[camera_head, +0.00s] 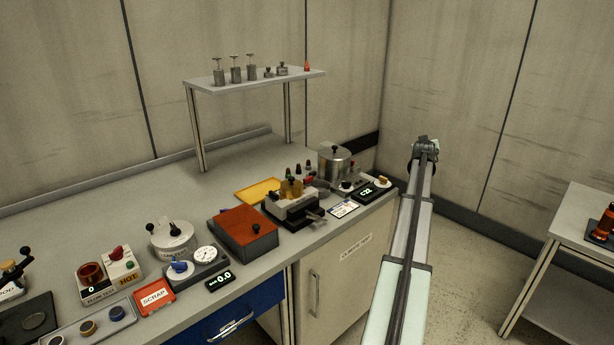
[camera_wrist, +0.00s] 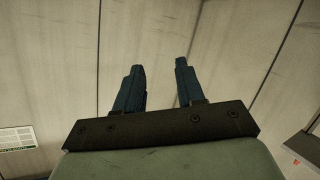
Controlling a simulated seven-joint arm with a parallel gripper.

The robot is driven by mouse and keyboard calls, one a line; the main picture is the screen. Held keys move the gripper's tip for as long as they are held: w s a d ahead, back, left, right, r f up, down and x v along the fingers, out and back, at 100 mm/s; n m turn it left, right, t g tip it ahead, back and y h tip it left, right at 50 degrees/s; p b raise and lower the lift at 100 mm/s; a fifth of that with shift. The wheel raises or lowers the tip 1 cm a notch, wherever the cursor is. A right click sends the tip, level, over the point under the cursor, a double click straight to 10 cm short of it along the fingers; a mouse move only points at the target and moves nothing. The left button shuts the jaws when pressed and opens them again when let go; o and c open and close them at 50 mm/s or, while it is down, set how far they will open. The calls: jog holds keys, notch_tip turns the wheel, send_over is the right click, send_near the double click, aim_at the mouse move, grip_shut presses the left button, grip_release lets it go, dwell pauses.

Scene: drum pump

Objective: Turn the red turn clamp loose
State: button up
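My gripper (camera_wrist: 160,65) is open in the wrist view, with two dark blue fingers apart and nothing between them but bare wall behind. In the head view my arm reaches toward the far corner, right of the bench and clear of it. I cannot tell for certain which part is the red turn clamp. A small red handle (camera_head: 308,180) shows by the grey fixture (camera_head: 292,207) with yellowish parts on the bench. A red knob (camera_head: 116,252) sits on the white box marked HOT at the left. Both are small, and my gripper touches neither.
The grey bench (camera_head: 150,205) also carries a red-topped box (camera_head: 245,228), a yellow tray (camera_head: 257,191), a metal pot (camera_head: 335,164) and dials. A raised shelf (camera_head: 260,80) stands behind. A side table (camera_head: 590,215) at right holds a red-orange item (camera_head: 606,222). Floor between is free.

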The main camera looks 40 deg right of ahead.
notch_tip(320, 180, up, 5)
jog(key=w, duration=0.1)
jog(key=m+g+y, duration=0.6)
jog(key=m+y, duration=0.3)
send_over(308, 178)
jog(key=a, duration=0.5)
jog(key=x, duration=1.3)
jog(key=shift+w+a, duration=0.2)
grip_shut()
